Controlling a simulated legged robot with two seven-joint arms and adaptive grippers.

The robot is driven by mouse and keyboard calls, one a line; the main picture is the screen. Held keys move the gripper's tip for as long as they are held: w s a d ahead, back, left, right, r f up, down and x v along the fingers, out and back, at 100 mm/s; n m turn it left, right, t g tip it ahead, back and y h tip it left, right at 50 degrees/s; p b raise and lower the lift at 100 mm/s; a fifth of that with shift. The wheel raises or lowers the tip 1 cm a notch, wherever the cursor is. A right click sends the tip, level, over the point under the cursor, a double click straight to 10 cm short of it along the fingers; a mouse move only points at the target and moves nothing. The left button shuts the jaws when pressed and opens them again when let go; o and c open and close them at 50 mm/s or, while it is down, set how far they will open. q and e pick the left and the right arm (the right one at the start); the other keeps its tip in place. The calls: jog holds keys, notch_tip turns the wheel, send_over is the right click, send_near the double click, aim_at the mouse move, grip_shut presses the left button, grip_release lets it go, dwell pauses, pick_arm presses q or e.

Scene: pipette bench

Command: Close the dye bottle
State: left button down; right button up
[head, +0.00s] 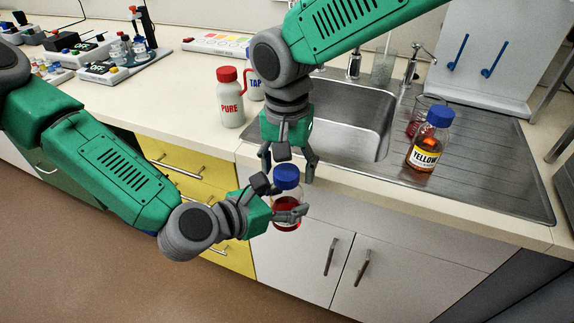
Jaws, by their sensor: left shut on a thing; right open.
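A clear bottle of red dye (287,212) with a blue cap (286,176) on its top is in the head view, in front of the counter edge. My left gripper (284,200) is shut on the bottle's body and holds it roughly upright in the air. My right gripper (289,160) points down just above and around the blue cap, with its fingers apart. I cannot tell whether its fingers touch the cap or how tightly the cap sits.
A blue-capped bottle labelled YELLOW (423,158) and a glass beaker (413,128) stand on the drainboard. The sink (350,112) lies behind my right gripper. A white PURE bottle (230,108) stands left of it. Cabinets (330,275) are below.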

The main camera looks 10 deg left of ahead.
jog(key=shift+r, duration=2.3)
jog(key=shift+w, duration=0.1)
jog(key=shift+c, duration=0.3)
